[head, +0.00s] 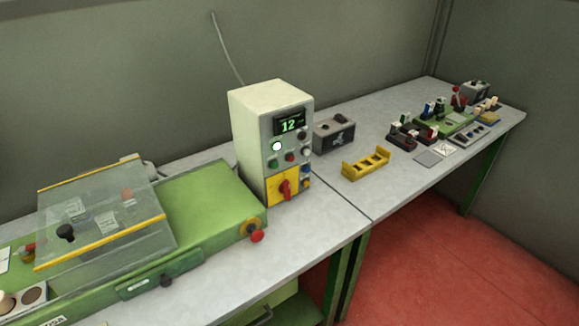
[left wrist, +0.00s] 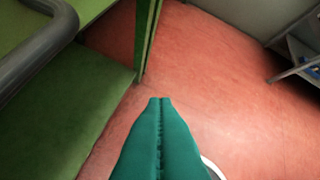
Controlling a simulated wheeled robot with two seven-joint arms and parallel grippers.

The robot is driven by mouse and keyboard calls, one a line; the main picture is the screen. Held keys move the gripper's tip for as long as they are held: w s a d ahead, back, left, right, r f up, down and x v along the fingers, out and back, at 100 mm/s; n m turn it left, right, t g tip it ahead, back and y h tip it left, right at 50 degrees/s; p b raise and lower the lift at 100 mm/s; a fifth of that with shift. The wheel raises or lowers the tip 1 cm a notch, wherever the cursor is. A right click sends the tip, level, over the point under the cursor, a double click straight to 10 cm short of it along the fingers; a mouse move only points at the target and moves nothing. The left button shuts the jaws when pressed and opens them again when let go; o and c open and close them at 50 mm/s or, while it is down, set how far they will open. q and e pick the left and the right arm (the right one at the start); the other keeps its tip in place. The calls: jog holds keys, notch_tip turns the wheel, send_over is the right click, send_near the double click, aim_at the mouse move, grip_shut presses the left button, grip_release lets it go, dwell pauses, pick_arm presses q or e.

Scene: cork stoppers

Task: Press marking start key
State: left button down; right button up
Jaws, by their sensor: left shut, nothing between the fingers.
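A cream control box (head: 258,130) stands on the grey bench in the middle of the head view. Its front has a display (head: 289,125) reading 12, a lit white-green button (head: 277,146), several small coloured buttons below and beside it, and a yellow panel with a red rotary switch (head: 285,189). I cannot read which key is marking start. My left gripper (left wrist: 160,100) shows only in the left wrist view, its green fingers shut and empty, pointing over the red floor, away from the box. My right gripper is in neither view.
Left of the box is a green machine (head: 205,205) with a clear cover (head: 100,215) and a red knob (head: 257,236). Right of it stand a grey box (head: 334,136), a yellow rack (head: 366,164) and small tools. A grey handle (left wrist: 40,50) and green cabinet are near my left gripper.

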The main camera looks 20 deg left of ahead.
aim_at(275, 165)
pick_arm(q)
jog(key=w+d+r+n+t+h, duration=0.3)
jog(key=w+r+t, duration=0.4)
jog(key=w+r, duration=0.75)
jog(key=w+a+r+n+t+y, duration=0.5)
jog(key=w+r+n+y, duration=0.4)
jog(key=w+r, duration=0.3)
jog(key=shift+w+a+r+n, duration=0.15)
jog(key=shift+w+r+n, duration=0.2)
jog(key=shift+r+n, duration=0.25)
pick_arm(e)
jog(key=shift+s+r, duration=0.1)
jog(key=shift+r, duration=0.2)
pick_arm(q)
jog(key=shift+f, duration=0.1)
jog(key=w+a+b, duration=0.1)
jog(key=w+a, duration=0.4)
jog(key=a, duration=0.2)
jog(key=shift+w, duration=0.2)
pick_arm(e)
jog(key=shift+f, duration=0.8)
